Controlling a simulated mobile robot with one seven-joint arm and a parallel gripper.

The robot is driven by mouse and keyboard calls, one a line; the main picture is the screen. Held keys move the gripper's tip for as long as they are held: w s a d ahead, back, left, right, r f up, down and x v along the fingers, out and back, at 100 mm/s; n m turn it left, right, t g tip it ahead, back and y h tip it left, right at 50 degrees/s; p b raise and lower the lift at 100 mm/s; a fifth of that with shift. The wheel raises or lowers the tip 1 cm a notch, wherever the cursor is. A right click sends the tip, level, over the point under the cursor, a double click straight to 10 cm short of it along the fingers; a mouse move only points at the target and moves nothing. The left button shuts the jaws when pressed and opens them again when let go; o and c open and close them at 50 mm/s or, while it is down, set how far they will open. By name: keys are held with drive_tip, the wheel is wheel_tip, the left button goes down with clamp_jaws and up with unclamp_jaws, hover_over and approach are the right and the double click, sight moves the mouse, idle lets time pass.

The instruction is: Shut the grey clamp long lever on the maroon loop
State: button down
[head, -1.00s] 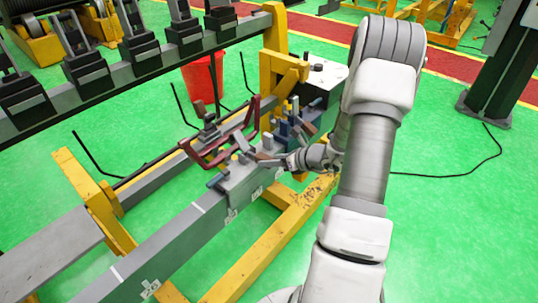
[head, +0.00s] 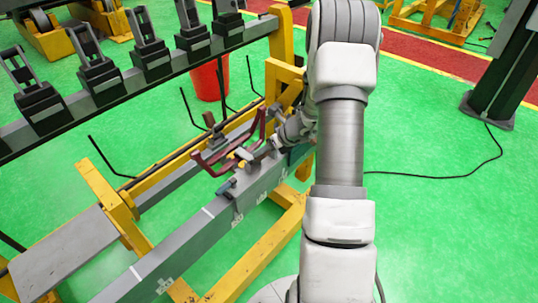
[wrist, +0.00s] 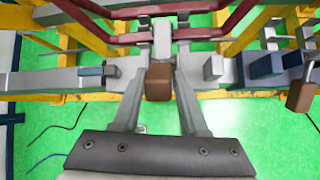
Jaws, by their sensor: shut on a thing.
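The maroon loop (head: 228,150) stands over the grey beam in the head view. In the wrist view its near bar (wrist: 205,34) crosses the top of the picture. The grey clamp (wrist: 162,40) shows as a pale upright piece against that bar, with a brown lever end (wrist: 158,84) on the near side. My gripper (wrist: 158,76) has its two fingers closed on either side of this brown end. In the head view my gripper (head: 274,146) is small at the loop's right end, and my arm hides part of the area. Contact between clamp and loop cannot be told.
Blue clamp blocks (wrist: 268,66) and another brown lever end (wrist: 300,96) stand to the right along the beam. A teal piece (wrist: 92,74) lies left. Thin black rods (head: 190,106) rise behind the loop. A red bucket (head: 208,80) stands beyond.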

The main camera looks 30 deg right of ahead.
drive_tip(key=shift+w+a+r, duration=0.45)
drive_tip(key=shift+w+r, duration=0.05)
drive_tip(key=shift+w, duration=0.4)
drive_tip(key=shift+w+a, duration=0.1)
drive_tip(key=c, duration=1.2)
unclamp_jaws()
drive_tip(key=shift+f, duration=0.15)
drive_tip(key=shift+c, duration=0.2)
drive_tip(key=o, duration=0.8)
drive_tip(key=shift+s+f, duration=0.1)
drive_tip(key=shift+s, duration=0.1)
drive_tip(key=shift+d, duration=0.2)
drive_tip(key=v, duration=1.7)
drive_tip(key=shift+r, duration=0.3)
